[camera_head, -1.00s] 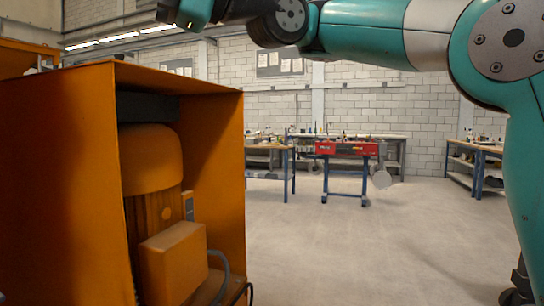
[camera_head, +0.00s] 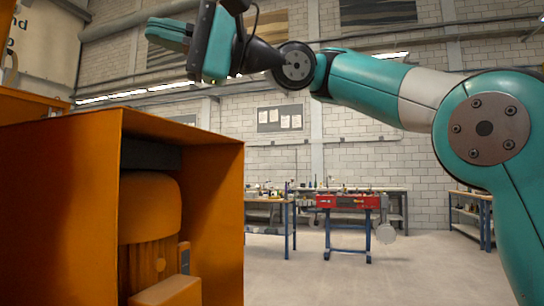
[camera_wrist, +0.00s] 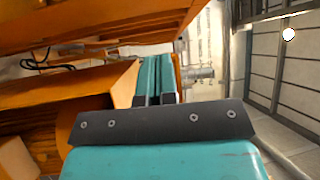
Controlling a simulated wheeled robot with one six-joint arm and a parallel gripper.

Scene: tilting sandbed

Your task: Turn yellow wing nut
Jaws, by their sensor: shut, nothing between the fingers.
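I cannot make out a yellow wing nut in either view. My gripper (camera_head: 152,33) is at the upper left of the head view, above the top of an orange housing and pointing left. In the wrist view its two teal fingers (camera_wrist: 156,72) lie side by side, closed together with nothing held between them.
The open-fronted orange housing (camera_head: 60,190) holds an orange motor-like unit (camera_head: 150,212). An orange structure with dark cables (camera_wrist: 48,64) shows in the wrist view. A red-topped workbench (camera_head: 348,202) stands far back. The floor (camera_head: 320,280) between is clear.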

